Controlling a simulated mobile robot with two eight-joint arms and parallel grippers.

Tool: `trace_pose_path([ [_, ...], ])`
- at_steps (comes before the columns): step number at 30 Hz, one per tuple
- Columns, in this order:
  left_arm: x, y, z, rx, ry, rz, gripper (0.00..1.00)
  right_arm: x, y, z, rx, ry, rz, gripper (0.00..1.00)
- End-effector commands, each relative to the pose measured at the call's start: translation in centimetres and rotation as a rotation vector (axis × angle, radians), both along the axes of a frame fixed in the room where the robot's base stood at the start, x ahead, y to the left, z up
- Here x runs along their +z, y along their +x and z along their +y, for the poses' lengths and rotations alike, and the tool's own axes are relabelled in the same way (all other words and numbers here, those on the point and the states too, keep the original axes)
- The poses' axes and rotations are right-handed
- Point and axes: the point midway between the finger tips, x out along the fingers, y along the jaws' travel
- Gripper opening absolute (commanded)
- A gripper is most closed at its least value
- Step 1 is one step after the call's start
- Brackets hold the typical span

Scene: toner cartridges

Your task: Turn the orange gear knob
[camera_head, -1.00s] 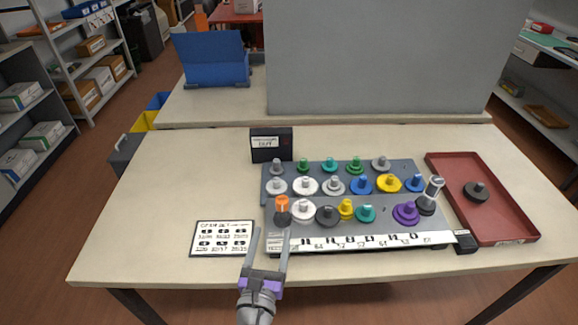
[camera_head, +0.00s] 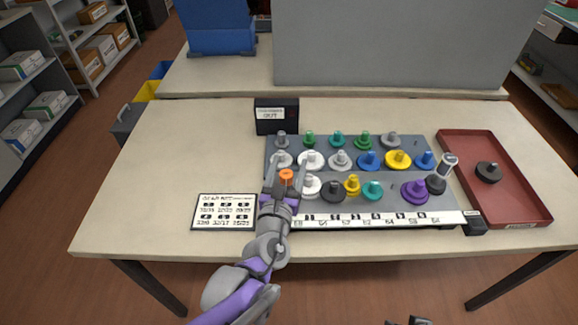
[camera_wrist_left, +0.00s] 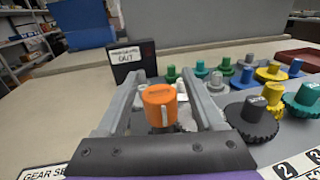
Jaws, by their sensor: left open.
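The orange gear knob (camera_head: 286,175) stands at the front left of the grey gear board (camera_head: 446,143). In the left wrist view the orange knob (camera_wrist_left: 160,97) is upright, with a pale mark on its side. My left gripper (camera_head: 286,165) is open, with one finger on each side of the knob. In the wrist view a gap shows between the knob and the fingers (camera_wrist_left: 163,92). The knob's base is partly hidden behind the gripper. A small dark piece at the bottom edge of the head view may be my right gripper (camera_head: 405,321).
Several coloured gears crowd the board right of the knob, including a dark grey gear (camera_wrist_left: 252,118). A black box (camera_head: 276,116) stands behind it. A printed card (camera_head: 224,212) lies left. A red tray (camera_head: 520,190) with a dark gear is at right.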

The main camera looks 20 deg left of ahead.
Motion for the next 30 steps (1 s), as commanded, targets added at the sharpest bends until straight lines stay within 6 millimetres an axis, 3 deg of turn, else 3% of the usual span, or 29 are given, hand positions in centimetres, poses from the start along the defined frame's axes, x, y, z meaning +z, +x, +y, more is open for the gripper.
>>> trace_pose_path([
  [9, 0.01, 0.3, 0.02, 0.0, 0.0, 0.0, 0.69, -0.02, 0.0, 0.0, 0.0, 0.0, 0.0, 0.5],
  [21, 0.01, 0.27, 0.01, 0.0, 0.0, 0.0, 0.0, -0.02, 0.0, 0.0, 0.0, 0.0, 0.0, 0.5],
  [30, 0.0, 0.27, -0.01, 0.01, 0.0, 0.0, 0.0, -0.03, 0.0, 0.0, 0.0, 0.0, 0.0, 0.5],
])
